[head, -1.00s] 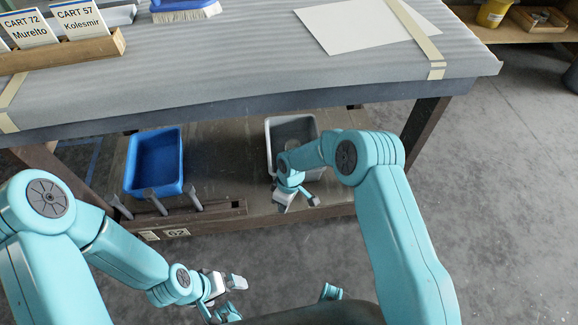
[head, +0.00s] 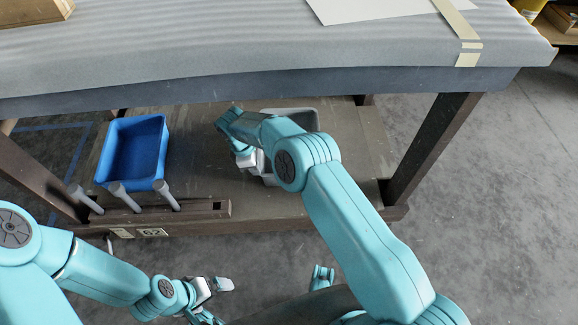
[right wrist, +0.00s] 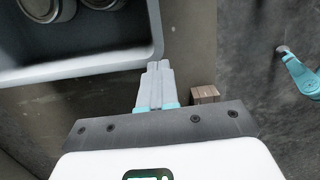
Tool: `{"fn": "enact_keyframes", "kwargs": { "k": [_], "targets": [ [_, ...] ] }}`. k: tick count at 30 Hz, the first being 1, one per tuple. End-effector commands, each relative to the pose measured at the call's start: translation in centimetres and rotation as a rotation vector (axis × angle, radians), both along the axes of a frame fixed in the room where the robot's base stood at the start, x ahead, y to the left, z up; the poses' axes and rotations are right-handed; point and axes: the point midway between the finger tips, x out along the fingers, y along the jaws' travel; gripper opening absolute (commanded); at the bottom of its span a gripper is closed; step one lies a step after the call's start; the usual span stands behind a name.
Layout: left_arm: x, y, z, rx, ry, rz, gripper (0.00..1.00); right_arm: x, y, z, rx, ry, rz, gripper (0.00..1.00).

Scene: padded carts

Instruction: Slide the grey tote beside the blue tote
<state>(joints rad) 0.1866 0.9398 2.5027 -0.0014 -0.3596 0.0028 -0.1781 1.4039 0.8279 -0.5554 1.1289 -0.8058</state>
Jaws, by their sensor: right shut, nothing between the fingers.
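The blue tote (head: 105,155) stands on the low shelf under the padded table, at the left. The grey tote (head: 308,117) stands on the same shelf to its right, apart from it, with bare shelf between. My right arm hides much of the grey tote. My right gripper (head: 246,160) is shut and empty at the grey tote's left side. In the right wrist view its shut fingers (right wrist: 155,85) are close to the grey tote's wall (right wrist: 100,66); I cannot tell whether they touch. My left gripper (head: 215,300) is open and empty, low in front of the shelf.
Round metal things (right wrist: 45,8) lie in the grey tote. A slotted rail (head: 200,210) with grey pegs (head: 165,195) runs along the shelf front near the blue tote. Table legs (head: 432,145) stand at the sides. The padded tabletop (head: 250,55) overhangs the shelf.

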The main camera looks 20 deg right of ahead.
Motion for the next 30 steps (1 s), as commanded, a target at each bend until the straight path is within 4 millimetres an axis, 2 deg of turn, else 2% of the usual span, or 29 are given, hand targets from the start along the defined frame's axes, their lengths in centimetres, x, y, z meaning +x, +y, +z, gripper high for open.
{"fn": "enact_keyframes", "kwargs": {
  "k": [12, 16, 20, 30],
  "targets": [
    [0.3, 0.3, -1.5, 0.002, -0.005, 0.012, 1.0, -2.5, -8.2, -0.2, 0.001, 0.0, -0.006, 0.0],
    [0.4, 0.4, -1.9, 0.003, -0.007, 0.015, 1.0, -3.0, -10.3, -0.1, 0.002, 0.0, -0.005, 0.0],
    [0.6, 0.6, -3.0, 0.004, -0.011, 0.022, 1.0, -3.1, -10.5, -1.4, 0.002, -0.001, 0.0, 0.0],
    [0.7, 0.6, -3.1, 0.005, -0.012, 0.027, 1.0, -2.9, -10.6, -1.8, 0.002, 0.0, 0.0, 0.0]
  ]
}}
